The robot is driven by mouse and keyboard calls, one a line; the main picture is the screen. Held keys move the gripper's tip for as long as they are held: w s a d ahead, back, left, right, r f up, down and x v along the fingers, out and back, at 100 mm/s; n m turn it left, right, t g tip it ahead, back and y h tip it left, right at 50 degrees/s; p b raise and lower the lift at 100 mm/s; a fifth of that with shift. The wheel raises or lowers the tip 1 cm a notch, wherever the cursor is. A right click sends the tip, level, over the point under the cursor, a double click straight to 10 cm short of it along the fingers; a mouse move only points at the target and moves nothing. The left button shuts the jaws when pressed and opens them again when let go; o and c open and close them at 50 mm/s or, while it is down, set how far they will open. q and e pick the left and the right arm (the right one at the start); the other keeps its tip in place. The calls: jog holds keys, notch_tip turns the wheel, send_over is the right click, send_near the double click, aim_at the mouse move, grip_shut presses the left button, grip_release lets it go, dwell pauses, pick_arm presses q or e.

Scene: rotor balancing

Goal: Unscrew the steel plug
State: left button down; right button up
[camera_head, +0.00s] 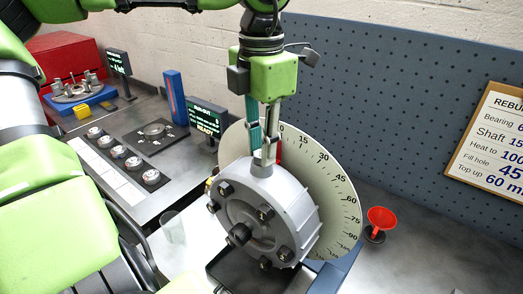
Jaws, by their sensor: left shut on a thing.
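The grey round housing (268,218) with dark bolts stands in front of the dial disc (338,190). A short filler neck (261,169) rises from its top. My left gripper (263,152) points down from above, its fingertips shut at the top of this neck. The steel plug is mostly hidden between the fingers, and I cannot tell whether it sits in the neck or clear of it. My right gripper is out of view.
A red funnel (381,218) stands right of the dial. A clear cup (172,228) stands left of the housing. A pegboard (400,100) closes the back.

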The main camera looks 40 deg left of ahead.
pick_arm(q)
jog(key=n+b, duration=0.2)
jog(key=n, duration=0.4)
jog(key=shift+f+n+b, duration=0.15)
jog(key=shift+n+b, duration=0.15)
jog(key=shift+n, duration=0.1)
jog(key=n+b, duration=0.1)
jog(key=n, duration=0.2)
jog(key=shift+n, duration=0.9)
jog(key=shift+d+n, duration=0.1)
jog(key=shift+n, duration=0.4)
jog(key=n, duration=0.2)
jog(key=shift+r+n, duration=0.2)
jog(key=shift+n, duration=0.2)
